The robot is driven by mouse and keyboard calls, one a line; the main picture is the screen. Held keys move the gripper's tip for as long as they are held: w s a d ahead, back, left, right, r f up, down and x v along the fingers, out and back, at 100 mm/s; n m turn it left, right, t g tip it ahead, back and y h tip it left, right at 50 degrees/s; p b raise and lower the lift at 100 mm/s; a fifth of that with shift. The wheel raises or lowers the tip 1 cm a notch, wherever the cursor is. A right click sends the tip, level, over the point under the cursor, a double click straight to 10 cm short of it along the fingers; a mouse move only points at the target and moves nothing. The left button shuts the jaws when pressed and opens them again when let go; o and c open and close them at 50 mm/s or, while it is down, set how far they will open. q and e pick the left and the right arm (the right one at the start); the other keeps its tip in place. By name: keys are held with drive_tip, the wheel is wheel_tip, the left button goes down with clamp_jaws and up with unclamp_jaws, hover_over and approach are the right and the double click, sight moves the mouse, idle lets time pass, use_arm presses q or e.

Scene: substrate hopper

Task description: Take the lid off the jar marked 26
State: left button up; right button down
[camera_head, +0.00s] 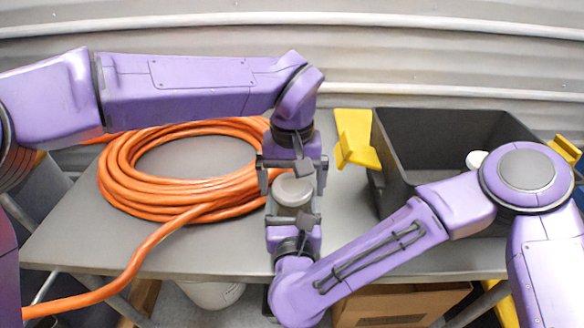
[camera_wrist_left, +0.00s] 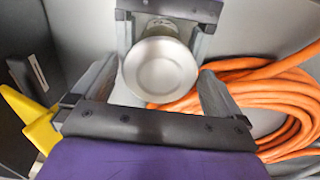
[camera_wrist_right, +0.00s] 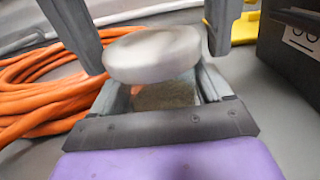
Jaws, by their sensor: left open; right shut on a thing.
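A jar with a round pale grey lid (camera_head: 293,189) is between my two grippers above the table. My right gripper (camera_wrist_right: 160,90) is shut on the jar's brownish body (camera_wrist_right: 165,96), below the lid. The lid is on the jar in the right wrist view (camera_wrist_right: 153,55). My left gripper (camera_wrist_left: 155,88) is open, coming from the opposite side, with a finger on either side of the lid (camera_wrist_left: 161,66) and gaps between. No marking 26 is visible on the jar.
A coil of orange hose (camera_head: 120,181) lies on the grey table (camera_head: 75,240) at left. A black bin (camera_head: 400,150) with yellow handles (camera_head: 356,140) stands at right; a white round thing (camera_head: 476,159) shows in it. A cardboard box (camera_head: 400,305) is below the table.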

use_arm(q)
drive_tip(key=c, duration=1.1)
drive_tip(key=shift+o, duration=0.2)
drive_tip(key=n, duration=0.6)
drive_tip(key=shift+n, duration=0.4)
drive_tip(key=n, duration=2.7)
drive_tip(key=shift+n, duration=0.4)
drive_tip(key=n, duration=0.6)
drive_tip(key=shift+r, duration=0.1)
drive_tip(key=n, duration=1.3)
drive_tip(key=shift+r, duration=0.15)
